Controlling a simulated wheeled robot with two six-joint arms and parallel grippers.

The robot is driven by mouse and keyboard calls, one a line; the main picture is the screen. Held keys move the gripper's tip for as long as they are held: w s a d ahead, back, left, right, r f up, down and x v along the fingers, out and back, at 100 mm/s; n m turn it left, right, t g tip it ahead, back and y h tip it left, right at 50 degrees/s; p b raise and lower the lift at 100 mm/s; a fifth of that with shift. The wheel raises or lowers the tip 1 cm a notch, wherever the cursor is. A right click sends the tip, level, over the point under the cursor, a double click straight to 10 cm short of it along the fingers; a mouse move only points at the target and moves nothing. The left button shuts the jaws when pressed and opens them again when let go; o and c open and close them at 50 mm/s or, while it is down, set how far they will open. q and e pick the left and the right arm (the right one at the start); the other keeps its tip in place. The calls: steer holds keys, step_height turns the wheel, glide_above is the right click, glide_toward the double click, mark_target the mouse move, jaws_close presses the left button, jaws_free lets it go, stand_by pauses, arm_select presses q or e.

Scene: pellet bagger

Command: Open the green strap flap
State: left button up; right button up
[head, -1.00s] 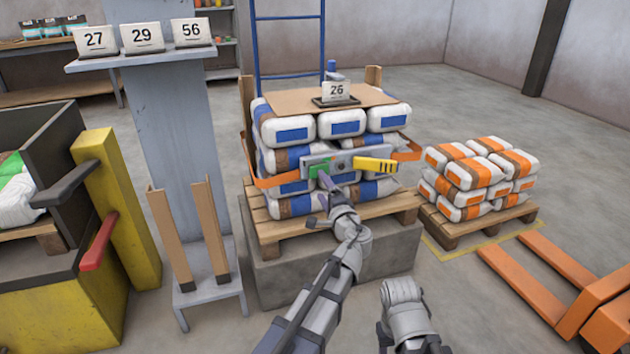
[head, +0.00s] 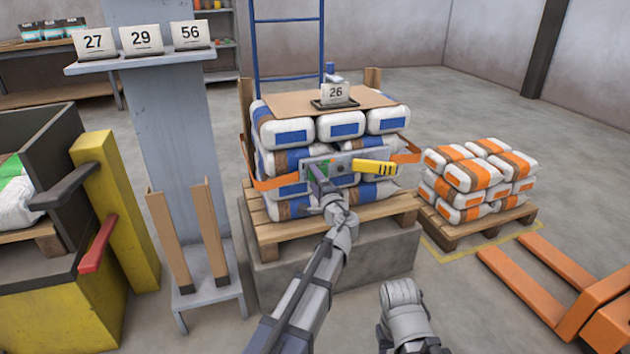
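The green flap (head: 323,167) shows as a small patch at the left end of the grey buckle plate (head: 345,168). The plate sits on the orange strap (head: 272,183) across the front of the stacked bags. A yellow lever with black stripes (head: 374,167) is at the plate's right end. My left gripper (head: 313,172) is at the flap, in front of its left part and hiding some of it. I cannot tell whether its fingers are apart or whether they touch the flap. My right arm is low at the front; its gripper does not show.
Blue-marked bags (head: 287,132) stand on a wooden pallet (head: 290,228) with a number 26 card (head: 335,93) on top. Orange-marked bags (head: 475,178) stand to the right, beside an orange pallet jack (head: 545,290). A grey post (head: 170,130) stands to the left.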

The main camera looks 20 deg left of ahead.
arm_select(q)
jaws_close()
steer(key=shift+d, duration=0.1)
steer(key=shift+d+y, duration=0.1)
steer(key=shift+y, duration=0.2)
steer(key=shift+w+d+n+g+y, duration=0.15)
steer(key=shift+d+n+g+y, duration=0.95)
steer(key=shift+n+g, duration=1.2)
steer(key=shift+w+d+n+g+y, duration=0.2)
steer(key=shift+d+n+g+y, duration=1)
steer(key=shift+g, duration=1.85)
steer(key=shift+w+d+n+g+y, duration=0.15)
steer(key=shift+d+n+g+y, duration=0.45)
steer(key=shift+n+g+y, duration=1.4)
steer(key=shift+n+g+h, duration=0.5)
steer(key=shift+g+h, duration=0.1)
steer(key=shift+g, duration=0.15)
